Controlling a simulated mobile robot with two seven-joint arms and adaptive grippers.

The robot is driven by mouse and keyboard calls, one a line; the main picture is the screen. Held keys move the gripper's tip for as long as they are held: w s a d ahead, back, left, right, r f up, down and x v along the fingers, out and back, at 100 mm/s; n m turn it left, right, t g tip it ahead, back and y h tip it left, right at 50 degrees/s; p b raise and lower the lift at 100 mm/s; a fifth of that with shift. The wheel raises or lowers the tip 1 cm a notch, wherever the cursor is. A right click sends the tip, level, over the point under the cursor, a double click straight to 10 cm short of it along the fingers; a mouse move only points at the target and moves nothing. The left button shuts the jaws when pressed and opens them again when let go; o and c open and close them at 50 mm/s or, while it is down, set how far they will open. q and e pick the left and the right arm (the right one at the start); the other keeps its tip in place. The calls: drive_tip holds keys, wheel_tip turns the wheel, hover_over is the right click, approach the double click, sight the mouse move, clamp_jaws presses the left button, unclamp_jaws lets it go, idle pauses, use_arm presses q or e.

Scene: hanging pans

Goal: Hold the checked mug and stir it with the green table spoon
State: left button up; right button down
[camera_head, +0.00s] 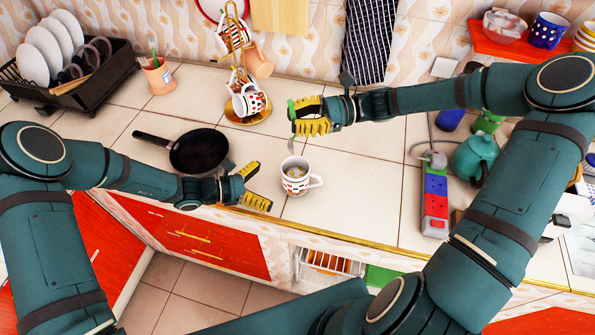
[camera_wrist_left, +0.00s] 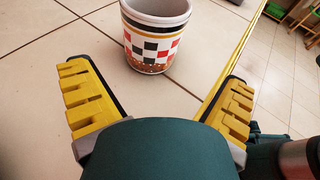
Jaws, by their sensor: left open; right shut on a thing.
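The checked mug (camera_head: 293,183) stands upright on the tiled counter near its front edge, handle to the right; it holds something brownish. It also shows in the left wrist view (camera_wrist_left: 152,45), just ahead of the open fingers and between their lines. My left gripper (camera_head: 263,187) is open and empty, just left of the mug, low over the counter. My right gripper (camera_head: 293,116) is shut on the green table spoon (camera_head: 291,109), above and behind the mug. The spoon's green end shows at the fingers and its metal end points down towards the mug. Its middle is partly hidden by the fingers.
A black frying pan (camera_head: 199,151) lies left of the mug. A mug stand (camera_head: 247,118) with hanging mugs is behind. A power strip (camera_head: 435,203) and teal teapot (camera_head: 474,157) are to the right. The counter's front edge is close to the mug.

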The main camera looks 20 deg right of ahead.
sight(284, 184)
use_arm(q)
drive_tip(key=shift+d+f, duration=0.3)
drive_tip(key=shift+d, duration=0.15)
use_arm(e)
drive_tip(key=shift+f, duration=0.2)
use_arm(q)
drive_tip(key=b+x, duration=0.3)
drive_tip(key=x, duration=0.4)
drive_tip(key=shift+d+f+b, duration=0.1)
drive_tip(key=shift+d+b, duration=0.1)
drive_tip(key=shift+b, duration=0.1)
use_arm(e)
wheel_tip(284, 184, down, 3)
drive_tip(key=shift+f, duration=0.1)
use_arm(q)
drive_tip(key=shift+b+x, duration=0.35)
drive_tip(key=shift+x, duration=0.45)
use_arm(e)
drive_tip(key=shift+f, duration=0.3)
use_arm(q)
drive_tip(key=shift+c, duration=0.3)
drive_tip(key=c, duration=1)
